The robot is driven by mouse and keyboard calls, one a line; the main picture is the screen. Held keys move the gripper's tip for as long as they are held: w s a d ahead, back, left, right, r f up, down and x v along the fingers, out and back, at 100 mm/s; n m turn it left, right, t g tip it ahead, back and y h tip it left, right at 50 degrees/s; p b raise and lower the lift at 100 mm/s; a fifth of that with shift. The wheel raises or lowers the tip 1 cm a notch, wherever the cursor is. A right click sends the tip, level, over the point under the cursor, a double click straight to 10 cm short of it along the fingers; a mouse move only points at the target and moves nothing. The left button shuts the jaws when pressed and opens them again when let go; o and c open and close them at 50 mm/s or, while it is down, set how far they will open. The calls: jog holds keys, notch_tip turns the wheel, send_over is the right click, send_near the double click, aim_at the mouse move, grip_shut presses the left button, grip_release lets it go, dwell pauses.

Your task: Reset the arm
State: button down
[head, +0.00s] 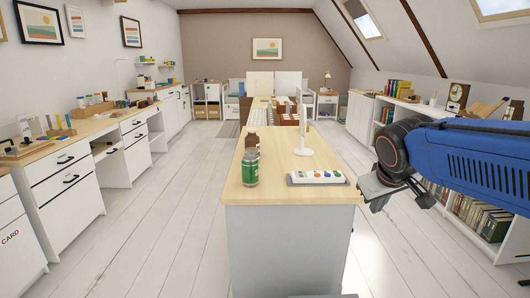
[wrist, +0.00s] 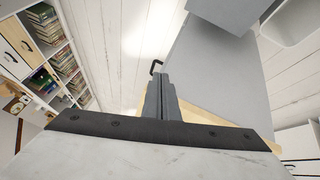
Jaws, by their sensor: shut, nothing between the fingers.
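My blue arm reaches in from the right in the head view. My gripper (head: 396,197) hangs in the air off the right side of the desk island (head: 290,160), near its front right corner and apart from it. In the wrist view my gripper (wrist: 161,85) shows its fingers together, with nothing between them. Past the fingers are the grey side of the desk and the pale plank floor.
Low bookshelves (head: 475,207) line the right wall. Drawer cabinets (head: 68,184) line the left. The floor (head: 170,210) between is clear.

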jog(key=s+f+m+y, duration=0.1)
jog(key=s+f, duration=0.5)
jog(key=s, duration=0.4)
jog(key=s+f+m+g+y, duration=0.1)
jog(key=s+f, duration=0.5)
jog(key=s, duration=0.4)
jog(key=shift+g, duration=0.3)
